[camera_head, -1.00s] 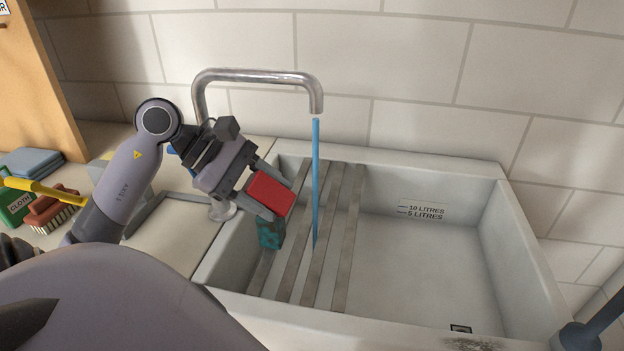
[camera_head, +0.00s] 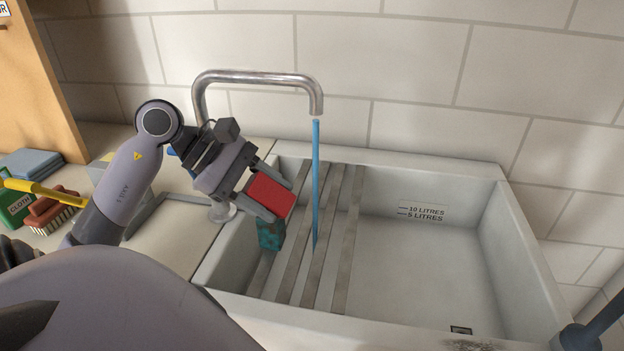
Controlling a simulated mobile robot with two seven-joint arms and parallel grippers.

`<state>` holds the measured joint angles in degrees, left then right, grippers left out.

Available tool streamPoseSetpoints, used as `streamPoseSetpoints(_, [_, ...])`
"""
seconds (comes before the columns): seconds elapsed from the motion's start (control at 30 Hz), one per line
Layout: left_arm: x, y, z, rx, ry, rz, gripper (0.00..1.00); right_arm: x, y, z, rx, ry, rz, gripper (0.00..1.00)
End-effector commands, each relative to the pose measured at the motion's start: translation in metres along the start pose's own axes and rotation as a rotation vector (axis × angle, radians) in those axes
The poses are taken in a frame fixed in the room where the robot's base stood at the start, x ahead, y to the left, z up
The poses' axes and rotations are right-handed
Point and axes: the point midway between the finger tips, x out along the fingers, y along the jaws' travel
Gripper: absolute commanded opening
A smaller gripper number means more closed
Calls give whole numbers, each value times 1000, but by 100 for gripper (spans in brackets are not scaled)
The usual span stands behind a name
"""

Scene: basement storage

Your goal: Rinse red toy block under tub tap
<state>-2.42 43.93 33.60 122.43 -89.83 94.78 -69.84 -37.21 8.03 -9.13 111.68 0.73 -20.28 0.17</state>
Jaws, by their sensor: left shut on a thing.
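My left gripper (camera_head: 268,196) is shut on the red toy block (camera_head: 271,194) and holds it above the left part of the tub (camera_head: 495,169). The block is tilted and lies left of the water stream (camera_head: 316,180), apart from it in the picture. The metal tap (camera_head: 318,95) arches over the tub, and blue water runs from its spout down to the slats. A dark teal thing (camera_head: 270,236) shows just below the block and gripper; I cannot tell whether it touches them. My right gripper is not in view.
Several grey slats (camera_head: 341,240) span the tub's left half. The right half is open, with a drain (camera_head: 460,330) near the front. On the left counter are a brush (camera_head: 50,212), a green box (camera_head: 14,207) and a folded blue cloth (camera_head: 30,162). A tiled wall stands behind.

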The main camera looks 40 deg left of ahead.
Motion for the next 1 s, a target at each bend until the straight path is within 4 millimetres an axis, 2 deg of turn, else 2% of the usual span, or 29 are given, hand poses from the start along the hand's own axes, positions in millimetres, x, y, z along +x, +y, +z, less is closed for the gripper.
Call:
streamPoseSetpoints(0.63, [-52, -18, 16, 0, 1, 1, 18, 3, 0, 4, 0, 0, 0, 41])
streamPoseSetpoints(1.0, [-58, -21, 19, 0, 1, -1, 18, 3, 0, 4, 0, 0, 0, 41])
